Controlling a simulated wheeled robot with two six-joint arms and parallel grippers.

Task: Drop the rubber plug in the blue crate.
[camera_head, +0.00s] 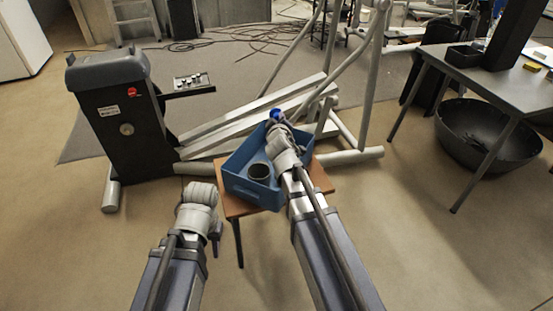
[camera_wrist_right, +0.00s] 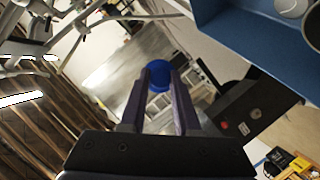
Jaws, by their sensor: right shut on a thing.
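The blue crate (camera_head: 250,189) stands on a small wooden table in the middle of the head view. Its wall also shows at the upper right of the right wrist view (camera_wrist_right: 245,38). My right gripper (camera_wrist_right: 159,88) is shut on a round blue thing (camera_wrist_right: 158,73), which looks to be the rubber plug. In the head view the plug (camera_head: 277,116) is at the tip of my right arm, near the crate's far edge. Its height above the crate is hard to tell. My left gripper (camera_head: 216,231) is low, left of the table; its fingers are too small to judge.
The crate is on a brown table (camera_head: 234,207). An elliptical machine (camera_head: 118,120) with grey rails lies behind and left. A grey table (camera_head: 485,80) and black basin (camera_head: 488,135) are at right. The front floor is clear.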

